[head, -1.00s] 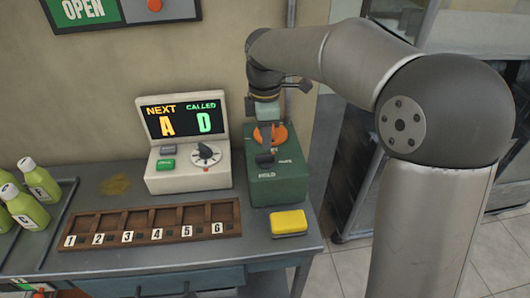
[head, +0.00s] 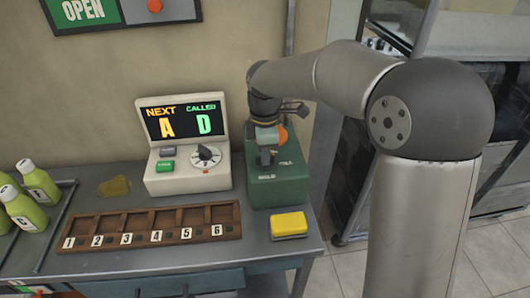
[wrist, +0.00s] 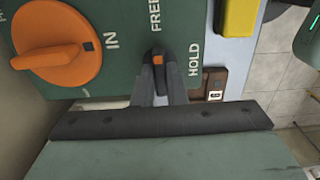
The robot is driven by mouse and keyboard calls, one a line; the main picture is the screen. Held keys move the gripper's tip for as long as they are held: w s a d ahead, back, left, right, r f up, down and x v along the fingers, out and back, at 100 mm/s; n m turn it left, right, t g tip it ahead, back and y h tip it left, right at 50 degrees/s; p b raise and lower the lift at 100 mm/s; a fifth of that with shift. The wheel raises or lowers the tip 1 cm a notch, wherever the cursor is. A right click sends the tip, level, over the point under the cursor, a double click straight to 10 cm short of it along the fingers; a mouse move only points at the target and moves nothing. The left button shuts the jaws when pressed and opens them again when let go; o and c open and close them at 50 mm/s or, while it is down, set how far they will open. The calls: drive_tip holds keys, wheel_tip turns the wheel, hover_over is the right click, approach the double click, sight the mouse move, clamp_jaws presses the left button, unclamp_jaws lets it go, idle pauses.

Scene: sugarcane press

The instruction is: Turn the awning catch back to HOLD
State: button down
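The awning catch (wrist: 158,57) is a small dark lever with an orange mark in the wrist view. It stands on a green box (head: 283,190) at the right of the bench. Its marked end faces the word FREE; the word HOLD is to its right in the wrist view. My gripper (wrist: 158,80) has its two narrow grey fingers close together, one on each side of the catch, and seems shut on it. In the head view my gripper (head: 268,157) is over the front of the box and hides the catch.
An orange knob (wrist: 58,48) marked IN is on the same box, beside my gripper. A display console (head: 187,150) stands left of the box. A numbered wooden rack (head: 150,225) and a yellow block (head: 289,224) are in front. Green bottles (head: 25,205) are far left.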

drive_tip(key=shift+m, duration=0.4)
drive_tip(key=m+p, duration=0.1)
drive_tip(key=m, duration=0.2)
drive_tip(key=shift+r+m, duration=0.1)
drive_tip(key=shift+m, duration=0.3)
drive_tip(key=m, duration=0.4)
drive_tip(key=shift+m, duration=0.3)
drive_tip(key=m, duration=0.4)
drive_tip(key=shift+p, duration=0.4)
drive_tip(key=m, duration=0.4)
drive_tip(key=shift+m, duration=0.3)
drive_tip(key=c, duration=1.5)
unclamp_jaws()
drive_tip(key=shift+o, duration=0.2)
